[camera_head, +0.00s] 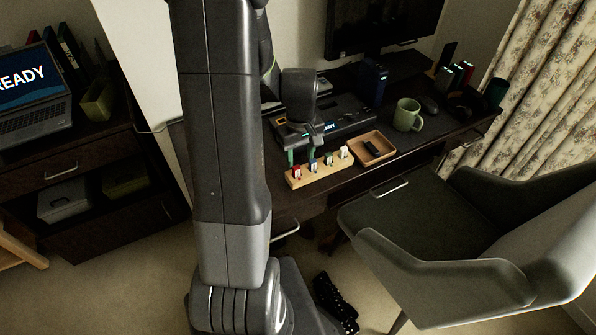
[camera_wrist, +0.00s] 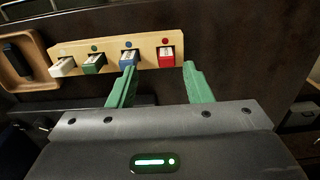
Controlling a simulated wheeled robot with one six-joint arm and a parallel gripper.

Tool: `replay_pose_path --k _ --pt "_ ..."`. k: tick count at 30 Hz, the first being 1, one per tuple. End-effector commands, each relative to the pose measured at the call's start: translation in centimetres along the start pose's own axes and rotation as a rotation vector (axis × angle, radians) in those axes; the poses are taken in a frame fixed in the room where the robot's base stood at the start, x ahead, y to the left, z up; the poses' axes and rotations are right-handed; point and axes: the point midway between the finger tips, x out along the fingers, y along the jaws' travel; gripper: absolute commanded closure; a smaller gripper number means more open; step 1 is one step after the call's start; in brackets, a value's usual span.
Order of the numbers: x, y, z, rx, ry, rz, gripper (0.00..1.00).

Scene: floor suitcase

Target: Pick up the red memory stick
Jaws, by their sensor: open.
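The red memory stick (camera_wrist: 166,57) stands in the end slot of a light wooden holder (camera_wrist: 117,47), beside a red dot. In the head view the red memory stick (camera_head: 297,172) is at the left end of the wooden holder (camera_head: 322,178). My gripper (camera_wrist: 157,68) is open, with one green finger on each side of the red stick's position in the wrist view. The left fingertip is close to the blue stick (camera_wrist: 129,58). In the head view my gripper (camera_head: 302,154) is above the left part of the holder. Whether the fingers touch anything cannot be told.
The green stick (camera_wrist: 95,63) and white stick (camera_wrist: 63,66) share the holder. A wooden tray (camera_head: 391,153) with a dark item lies beside it. A green mug (camera_head: 407,115), a dark dock with a lit display (camera_head: 355,117) and a chair (camera_head: 420,215) are nearby.

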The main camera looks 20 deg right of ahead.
Motion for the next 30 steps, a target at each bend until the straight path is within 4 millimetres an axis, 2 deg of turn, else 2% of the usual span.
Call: replay_pose_path --k 13,23,30 --pt "4.8 -0.7 -0.5 -0.001 -0.002 -0.001 0.55" --pt "5.2 -0.6 -0.5 0.000 0.000 0.000 0.55" --pt "5.2 -0.6 -0.5 0.000 0.000 0.000 1.00"
